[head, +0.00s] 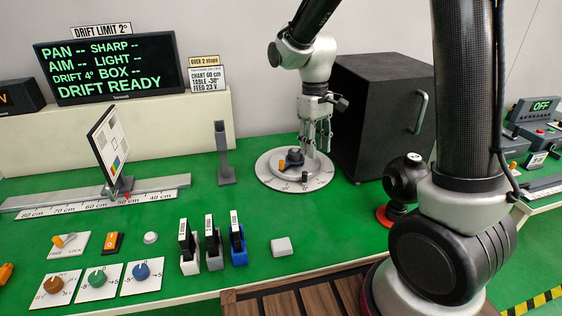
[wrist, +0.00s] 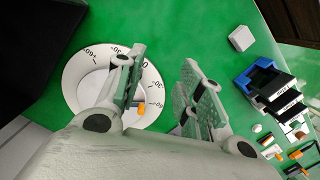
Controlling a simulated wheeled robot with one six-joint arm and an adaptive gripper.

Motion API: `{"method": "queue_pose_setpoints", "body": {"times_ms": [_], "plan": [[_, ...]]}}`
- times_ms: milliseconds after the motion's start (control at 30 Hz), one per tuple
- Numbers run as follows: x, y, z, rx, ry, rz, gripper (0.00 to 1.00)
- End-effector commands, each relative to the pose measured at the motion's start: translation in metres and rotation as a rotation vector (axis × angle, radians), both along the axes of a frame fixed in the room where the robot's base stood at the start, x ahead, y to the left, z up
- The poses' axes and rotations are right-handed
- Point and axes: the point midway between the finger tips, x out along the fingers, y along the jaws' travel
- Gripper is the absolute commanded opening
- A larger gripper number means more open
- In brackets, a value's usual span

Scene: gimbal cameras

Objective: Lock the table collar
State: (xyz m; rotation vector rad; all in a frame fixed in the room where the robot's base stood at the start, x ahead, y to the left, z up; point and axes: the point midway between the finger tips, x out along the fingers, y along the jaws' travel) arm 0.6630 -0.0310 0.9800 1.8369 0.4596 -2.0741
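The round table (head: 268,178) is a white disc with a degree scale, standing on the green bench at the centre of the head view. On it are a grey hub, a black knob (head: 294,156) and a small orange lever (head: 282,164), which I take to be the collar's lever. In the wrist view the scale disc (wrist: 76,88) is at left, with the orange lever (wrist: 140,107) just beside the left finger. My gripper (head: 318,146) hangs over the table's back right side. Its fingers (wrist: 166,72) are apart with nothing between them; the left finger hides part of the hub.
A black box (head: 375,110) with a handle stands close behind and right of my gripper. A grey post (head: 223,155) stands left of the table. A FREE/LOCK switch (head: 66,241) and dials are at front left. Card holders (head: 212,250) and a white block (head: 281,247) are in front.

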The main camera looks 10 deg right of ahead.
Motion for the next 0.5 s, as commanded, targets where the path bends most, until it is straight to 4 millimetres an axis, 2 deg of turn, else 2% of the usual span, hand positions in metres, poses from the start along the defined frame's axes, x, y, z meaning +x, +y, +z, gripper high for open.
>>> {"method": "queue_pose_setpoints", "body": {"times_ms": [33, 100, 200, 267, 300, 367, 500], "plan": [[0.018, 0.013, -0.019, -0.001, 0.018, 0.052, 0.37], [0.041, 0.029, -0.04, 0.004, 0.023, 0.123, 0.37], [0.073, 0.046, -0.062, 0.018, 0.01, 0.22, 0.37], [0.1, 0.055, -0.065, 0.035, -0.031, 0.292, 0.37], [0.117, 0.061, -0.054, 0.048, -0.078, 0.344, 0.37], [0.124, 0.063, -0.05, 0.055, -0.101, 0.4, 0.37], [0.124, 0.063, -0.057, 0.059, -0.103, 0.457, 0.37]]}}
